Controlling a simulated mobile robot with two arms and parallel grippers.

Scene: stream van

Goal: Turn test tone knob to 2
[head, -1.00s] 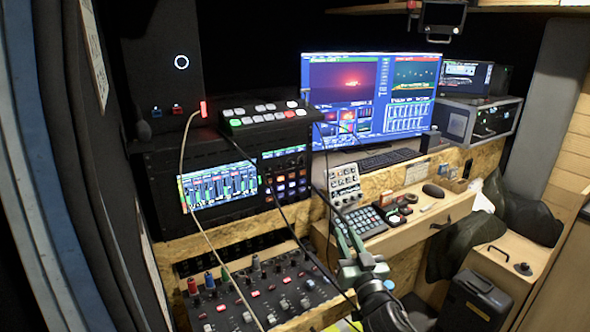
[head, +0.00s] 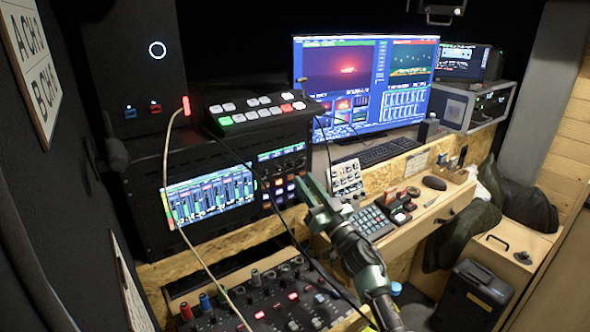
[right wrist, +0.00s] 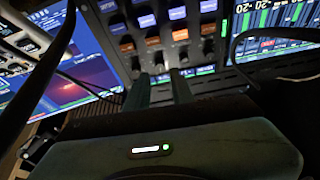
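My right gripper (head: 314,182) is raised in front of the desk, just left of a pale panel of small knobs (head: 347,178) that its finger partly overlaps in the head view. Its fingers look apart, with nothing between them. In the right wrist view the two fingers (right wrist: 162,82) point toward a rack panel of lit blue and orange buttons (right wrist: 165,35); I cannot tell whether they touch it. A mixer (head: 265,305) with coloured knobs sits at the bottom. No label shows which knob is the test tone knob. My left gripper is out of view.
A large monitor (head: 365,85) and a keyboard (head: 378,152) stand behind. A button switcher (head: 262,112) sits on the rack above a lit meter screen (head: 210,195). Loose cables (head: 170,165) hang before the rack and mixer. A keypad (head: 370,222) lies on the desk.

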